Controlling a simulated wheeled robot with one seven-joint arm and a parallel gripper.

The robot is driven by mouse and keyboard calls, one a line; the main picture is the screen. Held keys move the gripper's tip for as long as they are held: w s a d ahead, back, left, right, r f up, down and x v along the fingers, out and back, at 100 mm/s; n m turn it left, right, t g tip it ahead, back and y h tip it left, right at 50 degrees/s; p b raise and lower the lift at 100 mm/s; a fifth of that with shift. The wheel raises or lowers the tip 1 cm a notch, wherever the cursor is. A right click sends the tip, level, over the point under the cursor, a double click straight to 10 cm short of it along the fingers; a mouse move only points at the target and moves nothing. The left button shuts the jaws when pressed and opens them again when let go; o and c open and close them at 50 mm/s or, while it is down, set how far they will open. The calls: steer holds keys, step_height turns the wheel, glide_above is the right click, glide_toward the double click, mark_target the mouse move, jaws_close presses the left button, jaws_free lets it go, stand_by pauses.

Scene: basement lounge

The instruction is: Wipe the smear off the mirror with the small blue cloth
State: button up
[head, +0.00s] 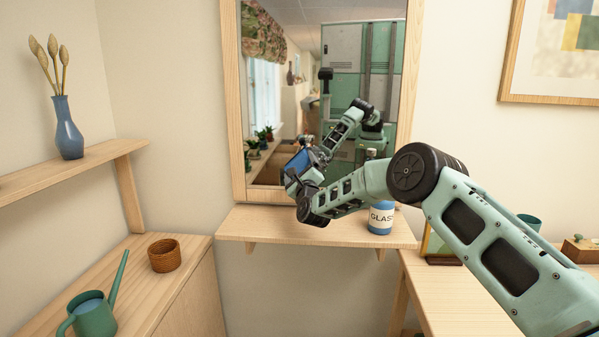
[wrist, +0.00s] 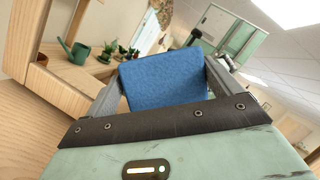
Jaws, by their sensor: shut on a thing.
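The mirror (head: 300,60) hangs upright in a pale wood frame above a narrow shelf. It reflects a window, plants, green lockers and my own arm. My gripper (head: 292,176) is in front of the mirror's lower left part in the head view. In the wrist view, the small blue cloth (wrist: 163,80) is held between the fingers of my gripper (wrist: 160,88), which is shut on it. The cloth looks flat and close to the glass; I cannot tell whether it touches. I cannot make out a smear; my arm and the cloth hide part of the glass.
A framed picture (head: 550,98) hangs at right.

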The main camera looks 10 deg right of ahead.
steer(key=shift+w+d+b, duration=0.1)
steer(key=shift+w+b, duration=0.2)
steer(key=shift+b, duration=0.05)
steer(key=shift+s+d+b, duration=0.25)
steer(key=shift+d+b, duration=0.1)
steer(key=shift+d, duration=0.25)
steer(key=shift+s+d+b, duration=0.2)
steer(key=shift+d+b, duration=0.15)
steer(key=shift+d, duration=0.3)
steer(key=shift+s+d+b, duration=0.25)
steer(key=shift+d+b, duration=0.1)
steer(key=shift+d, duration=0.25)
steer(key=shift+s+d+b, duration=0.25)
steer(key=shift+d+b, duration=0.35)
steer(key=shift+d, duration=0.3)
steer(key=shift+s+d+b, duration=0.2)
steer(key=shift+d+b, duration=0.4)
steer(key=shift+d, duration=0.3)
steer(key=shift+b, duration=0.55)
